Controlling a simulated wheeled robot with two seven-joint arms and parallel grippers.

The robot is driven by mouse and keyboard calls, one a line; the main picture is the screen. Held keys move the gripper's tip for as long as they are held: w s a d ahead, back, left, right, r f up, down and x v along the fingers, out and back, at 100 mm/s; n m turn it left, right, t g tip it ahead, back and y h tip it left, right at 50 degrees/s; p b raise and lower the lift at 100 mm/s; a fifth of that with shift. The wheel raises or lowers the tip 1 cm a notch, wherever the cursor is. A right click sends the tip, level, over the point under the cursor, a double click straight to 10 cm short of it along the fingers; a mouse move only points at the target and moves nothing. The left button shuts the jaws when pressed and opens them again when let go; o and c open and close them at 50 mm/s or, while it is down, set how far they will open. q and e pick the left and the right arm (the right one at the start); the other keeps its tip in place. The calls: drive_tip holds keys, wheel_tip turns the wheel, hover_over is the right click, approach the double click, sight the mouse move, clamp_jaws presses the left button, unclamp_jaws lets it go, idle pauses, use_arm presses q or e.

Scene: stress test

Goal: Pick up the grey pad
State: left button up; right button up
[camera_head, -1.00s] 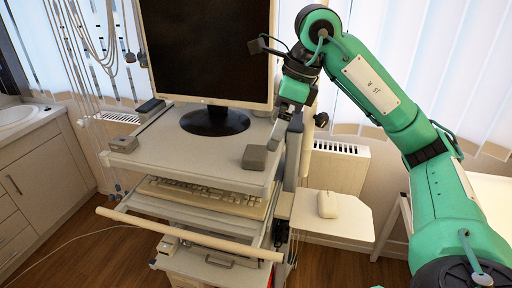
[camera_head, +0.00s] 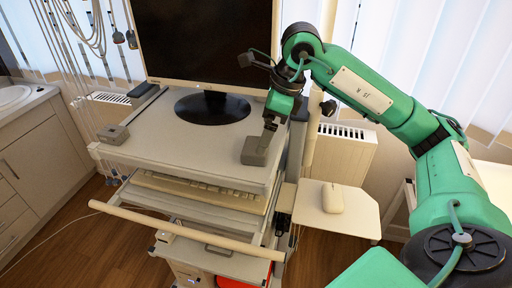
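A small grey pad (camera_head: 255,151) lies on the right front part of the cart's top shelf (camera_head: 180,150), in front of the monitor. My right gripper (camera_head: 265,137) comes down on the pad from above, its fingers at or just over the pad's upper right part. Whether the fingers touch or grip the pad is too small to tell. A second grey block (camera_head: 113,134) sits at the shelf's left front corner. My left gripper is not in view.
The monitor (camera_head: 205,45) stands behind the pad on a round black base. A keyboard (camera_head: 200,190) lies on the tray below. A white mouse (camera_head: 332,198) sits on a side shelf at the right. A pale handle bar (camera_head: 185,230) crosses the cart's front.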

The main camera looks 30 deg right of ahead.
drive_tip(key=shift+a+f, duration=0.2)
drive_tip(key=shift+f, duration=0.1)
drive_tip(key=shift+w+a+f+p, duration=0.15)
drive_tip(key=shift+f+p, duration=0.15)
drive_tip(key=shift+p, duration=0.2)
drive_tip(key=x, duration=0.1)
drive_tip(key=p+x, duration=0.1)
drive_tip(key=x, duration=0.1)
drive_tip(key=shift+w+f, duration=0.15)
drive_tip(key=shift+w, duration=0.2)
drive_tip(key=shift+f, duration=0.4)
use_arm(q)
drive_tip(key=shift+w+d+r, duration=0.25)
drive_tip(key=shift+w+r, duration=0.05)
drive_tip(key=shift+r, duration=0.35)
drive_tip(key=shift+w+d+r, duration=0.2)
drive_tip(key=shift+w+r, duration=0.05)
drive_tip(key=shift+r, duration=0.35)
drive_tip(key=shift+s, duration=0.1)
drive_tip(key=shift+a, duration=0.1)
use_arm(e)
drive_tip(key=c, duration=1)
